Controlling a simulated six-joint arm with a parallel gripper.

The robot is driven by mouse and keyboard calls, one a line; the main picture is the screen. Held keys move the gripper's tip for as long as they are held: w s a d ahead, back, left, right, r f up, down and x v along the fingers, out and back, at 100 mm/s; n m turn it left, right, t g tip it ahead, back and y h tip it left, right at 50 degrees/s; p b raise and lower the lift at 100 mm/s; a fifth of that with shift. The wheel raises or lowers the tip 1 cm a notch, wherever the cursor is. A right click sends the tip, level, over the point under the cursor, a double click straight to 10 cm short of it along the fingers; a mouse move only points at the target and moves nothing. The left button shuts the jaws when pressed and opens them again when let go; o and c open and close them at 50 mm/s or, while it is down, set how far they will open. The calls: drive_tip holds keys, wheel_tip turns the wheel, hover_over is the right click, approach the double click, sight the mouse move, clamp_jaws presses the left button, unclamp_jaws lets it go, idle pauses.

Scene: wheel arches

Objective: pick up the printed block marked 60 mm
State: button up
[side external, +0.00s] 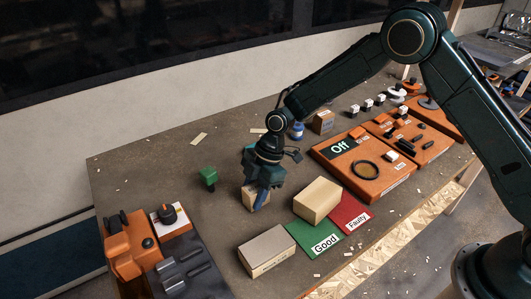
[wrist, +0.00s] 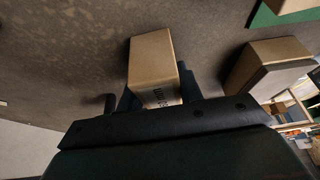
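A tan block (side external: 249,198) sits under my gripper (side external: 262,196) on the brown table. In the wrist view the same block (wrist: 153,60) shows black print ending in "mm" on its near face; the number cannot be read. The blue fingers of my gripper (wrist: 158,93) stand on both sides of its near end. Whether they press on it or leave a small gap cannot be told. A second tan block (side external: 317,200) rests across the green and red mats. A third, greyer block (side external: 266,250) with small unreadable print lies near the front edge.
The green "Good" mat (side external: 318,241) and red "Faulty" mat (side external: 351,218) lie right of my gripper. A green object (side external: 208,177) stands to its left. Orange trays (side external: 365,175) fill the right side; an orange tool (side external: 128,245) is at front left. The table behind is mostly clear.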

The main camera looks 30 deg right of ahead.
sight(253, 188)
idle(0.3)
wheel_tip(253, 188, up, 20)
idle(0.8)
idle(0.5)
